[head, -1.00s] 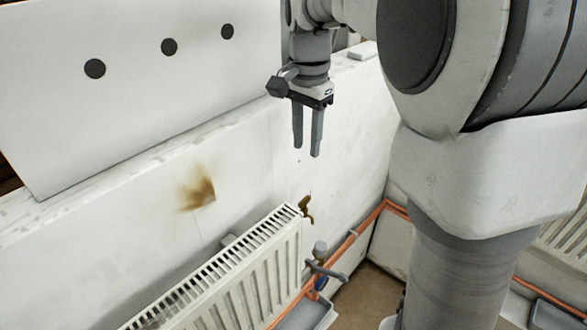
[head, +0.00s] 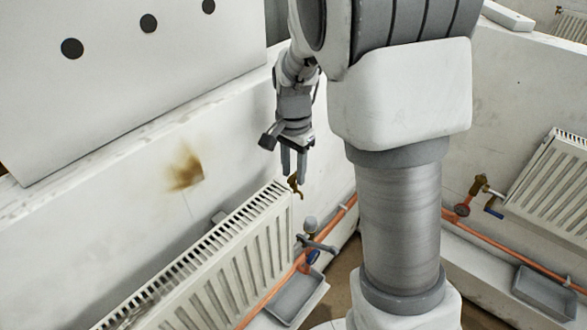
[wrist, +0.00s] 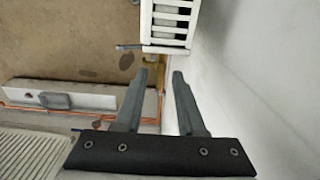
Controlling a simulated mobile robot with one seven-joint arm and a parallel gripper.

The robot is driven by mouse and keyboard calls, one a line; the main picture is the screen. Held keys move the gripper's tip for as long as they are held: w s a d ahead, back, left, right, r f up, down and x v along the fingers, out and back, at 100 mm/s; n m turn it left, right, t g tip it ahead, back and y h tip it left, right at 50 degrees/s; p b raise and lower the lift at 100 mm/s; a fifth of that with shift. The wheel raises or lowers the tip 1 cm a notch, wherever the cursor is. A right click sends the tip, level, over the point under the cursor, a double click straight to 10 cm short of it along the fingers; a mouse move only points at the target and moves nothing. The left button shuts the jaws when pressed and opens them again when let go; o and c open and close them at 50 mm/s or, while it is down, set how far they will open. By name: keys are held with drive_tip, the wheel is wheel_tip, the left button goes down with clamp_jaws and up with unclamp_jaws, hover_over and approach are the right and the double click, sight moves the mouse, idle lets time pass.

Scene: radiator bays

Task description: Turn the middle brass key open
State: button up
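A small brass key (head: 296,187) sits on the top corner of the white radiator (head: 240,240) at its near-wall end. My gripper (head: 294,172) points down right above this key, with its two fingers apart and nothing held between them. In the wrist view, the brass key (wrist: 152,59) shows just beyond my fingertips (wrist: 160,73), beside the radiator's end. I cannot tell whether the tips touch it. Another brass fitting (head: 478,186) is at the radiator on the right. The frames do not show clearly which key is the middle one.
A grey-headed valve (head: 310,225) with a blue handle and an orange pipe (head: 345,210) lie below the key. A grey tray (head: 292,296) is on the floor under it. A white wall stands close behind the gripper. A white board with dark dots (head: 120,80) leans at left.

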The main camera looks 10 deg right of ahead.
clamp_jaws()
idle(0.5)
drive_tip(key=n+b, duration=0.2)
drive_tip(key=n, duration=0.3)
drive_tip(key=shift+n, duration=0.4)
drive_tip(key=n+b, duration=0.1)
drive_tip(key=n, duration=0.5)
drive_tip(key=shift+n, duration=0.3)
unclamp_jaws()
